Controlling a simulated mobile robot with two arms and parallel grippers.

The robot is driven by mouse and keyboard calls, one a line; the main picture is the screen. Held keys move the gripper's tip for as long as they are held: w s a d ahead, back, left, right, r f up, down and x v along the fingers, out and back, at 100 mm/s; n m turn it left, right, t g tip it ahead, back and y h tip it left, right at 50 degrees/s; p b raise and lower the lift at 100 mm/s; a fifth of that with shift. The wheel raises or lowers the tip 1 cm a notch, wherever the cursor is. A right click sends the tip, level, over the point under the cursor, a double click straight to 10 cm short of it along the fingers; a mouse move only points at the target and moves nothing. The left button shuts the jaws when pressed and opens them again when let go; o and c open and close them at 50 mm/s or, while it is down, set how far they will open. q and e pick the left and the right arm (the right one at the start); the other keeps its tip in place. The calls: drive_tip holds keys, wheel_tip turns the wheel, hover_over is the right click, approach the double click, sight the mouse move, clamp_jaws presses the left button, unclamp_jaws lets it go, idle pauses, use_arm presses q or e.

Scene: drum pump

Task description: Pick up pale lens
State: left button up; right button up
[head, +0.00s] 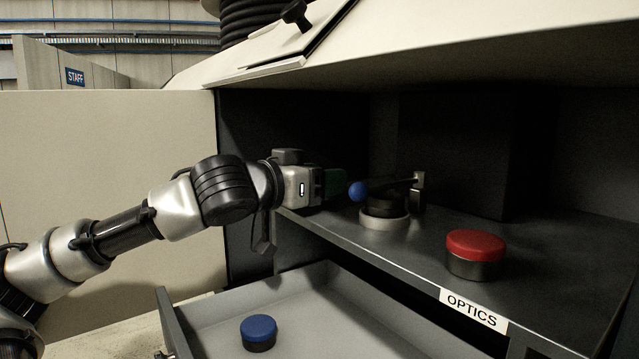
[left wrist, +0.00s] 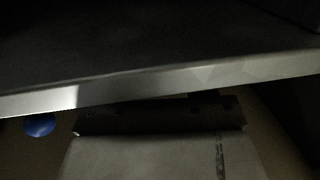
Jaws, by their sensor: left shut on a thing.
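My left gripper (head: 335,183) reaches over the shelf from the left, its dark green jaw end meeting the blue ball knob (head: 357,192) of a black lever (head: 396,183). The jaws look shut on that knob, though the fingertips are dark and partly hidden. The lever runs level to a small upright post, over a dark round body. A pale round piece (head: 384,219) sits under that body on the shelf; whether it is the pale lens I cannot tell. My left wrist view shows no held thing. My right gripper is not in view.
A red-topped lens (head: 475,254) stands near the front edge of the shelf (head: 415,265), above the OPTICS label. A blue-topped lens (head: 258,333) sits in the open drawer (head: 320,310) below; it also shows in the left wrist view (left wrist: 40,125). A panel overhangs the shelf.

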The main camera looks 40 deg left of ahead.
use_arm(q)
wheel_tip(320, 180, up, 6)
drive_tip(key=p, duration=0.3)
drive_tip(key=shift+w+a, duration=0.1)
drive_tip(key=d, duration=0.2)
drive_tip(key=s+d, duration=0.1)
drive_tip(key=d, duration=0.3)
drive_tip(key=shift+s+d+f+b, duration=0.2)
drive_tip(key=shift+f+b, duration=0.05)
drive_tip(key=shift+b, duration=0.15)
drive_tip(key=s+d+b, duration=0.2)
drive_tip(key=d+b, duration=0.3)
drive_tip(key=d, duration=0.8)
drive_tip(key=shift+s+r+b, duration=0.25)
drive_tip(key=shift+b, duration=0.15)
